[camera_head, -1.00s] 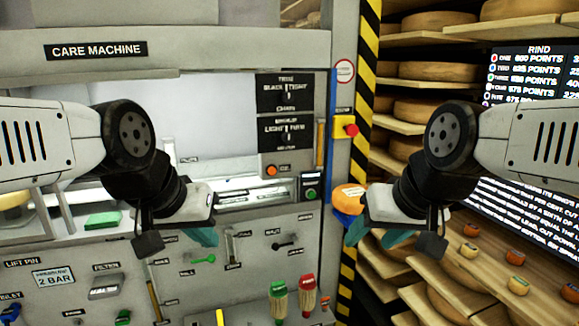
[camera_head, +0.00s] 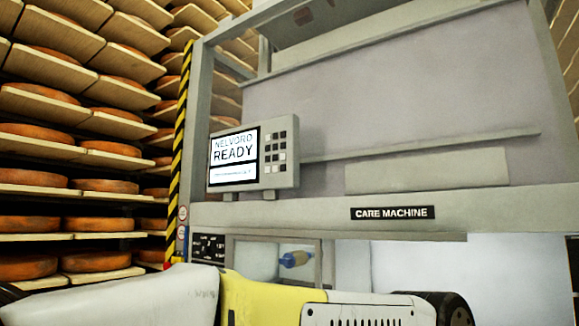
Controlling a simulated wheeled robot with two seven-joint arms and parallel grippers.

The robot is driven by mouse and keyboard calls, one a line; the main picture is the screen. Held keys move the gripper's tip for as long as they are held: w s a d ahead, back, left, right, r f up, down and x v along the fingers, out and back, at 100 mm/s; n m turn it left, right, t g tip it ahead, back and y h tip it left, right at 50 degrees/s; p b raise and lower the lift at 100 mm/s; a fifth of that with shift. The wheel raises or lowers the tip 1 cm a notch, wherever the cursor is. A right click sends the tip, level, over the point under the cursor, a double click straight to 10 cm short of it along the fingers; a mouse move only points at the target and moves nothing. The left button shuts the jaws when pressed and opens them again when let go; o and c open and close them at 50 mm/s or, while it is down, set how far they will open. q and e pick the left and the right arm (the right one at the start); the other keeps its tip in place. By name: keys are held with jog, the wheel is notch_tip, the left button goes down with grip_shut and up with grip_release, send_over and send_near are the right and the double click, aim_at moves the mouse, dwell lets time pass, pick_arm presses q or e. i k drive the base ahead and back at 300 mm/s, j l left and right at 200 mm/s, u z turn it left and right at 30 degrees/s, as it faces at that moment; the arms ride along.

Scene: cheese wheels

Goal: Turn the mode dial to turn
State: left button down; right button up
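The care machine (camera_head: 480,208) fills the middle and right of the view, with its name plate (camera_head: 392,213) on the front beam. A control box (camera_head: 284,180) on it has a lit screen (camera_head: 233,157) reading "READY" and a keypad (camera_head: 276,151) of several dark and light buttons. A small black panel (camera_head: 208,246) with white marks sits below the beam, too small to read. My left arm crosses the bottom edge. Neither of my grippers is in view.
Wooden shelves (camera_head: 82,152) with several orange cheese wheels (camera_head: 107,185) stand at the left. A yellow-black striped post (camera_head: 180,125) marks the machine's left edge. A blue and tan object (camera_head: 296,259) shows behind a window under the beam. My arm hides the lower front.

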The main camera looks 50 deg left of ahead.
aim_at(204, 248)
jog(key=u, duration=2.25)
